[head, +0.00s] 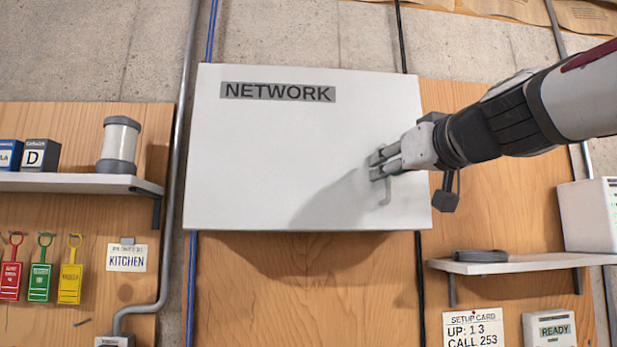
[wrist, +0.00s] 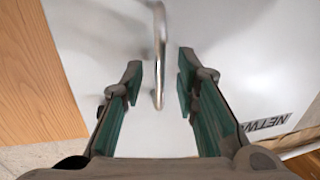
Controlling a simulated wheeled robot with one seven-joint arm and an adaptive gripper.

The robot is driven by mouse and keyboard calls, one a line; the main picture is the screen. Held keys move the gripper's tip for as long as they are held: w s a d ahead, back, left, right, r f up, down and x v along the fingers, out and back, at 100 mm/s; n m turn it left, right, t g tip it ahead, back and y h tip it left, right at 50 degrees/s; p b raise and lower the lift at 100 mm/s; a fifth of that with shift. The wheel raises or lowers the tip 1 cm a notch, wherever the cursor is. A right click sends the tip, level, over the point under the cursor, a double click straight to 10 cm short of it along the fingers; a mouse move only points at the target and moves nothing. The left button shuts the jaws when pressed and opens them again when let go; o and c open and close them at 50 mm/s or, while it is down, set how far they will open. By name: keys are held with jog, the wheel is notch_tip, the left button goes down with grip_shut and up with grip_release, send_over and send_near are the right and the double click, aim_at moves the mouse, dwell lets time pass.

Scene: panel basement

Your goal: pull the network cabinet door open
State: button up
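The network cabinet (head: 290,150) is a white box on the wall with a grey NETWORK label (head: 278,92) at its top left. Its door looks shut. A thin metal bar handle (head: 386,190) is on the right part of the door, partly hidden by my gripper (head: 380,163). In the wrist view the handle (wrist: 158,55) runs upright between the two green-padded fingers of my gripper (wrist: 157,82). The fingers are apart, with a gap on each side of the handle. The label also shows in the wrist view (wrist: 268,124).
A shelf (head: 80,183) with small boxes and a cylinder is at the left, above coloured tags (head: 41,280). A right shelf (head: 520,263) holds a dark coil and a white box (head: 592,215). Grey conduit (head: 176,170) runs beside the cabinet's left edge. The space before the door looks clear, apart from my arm.

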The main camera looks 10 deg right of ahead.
jog(key=shift+w+a, duration=0.1)
jog(key=shift+w, duration=0.65)
jog(key=shift+c, duration=0.5)
grip_shut()
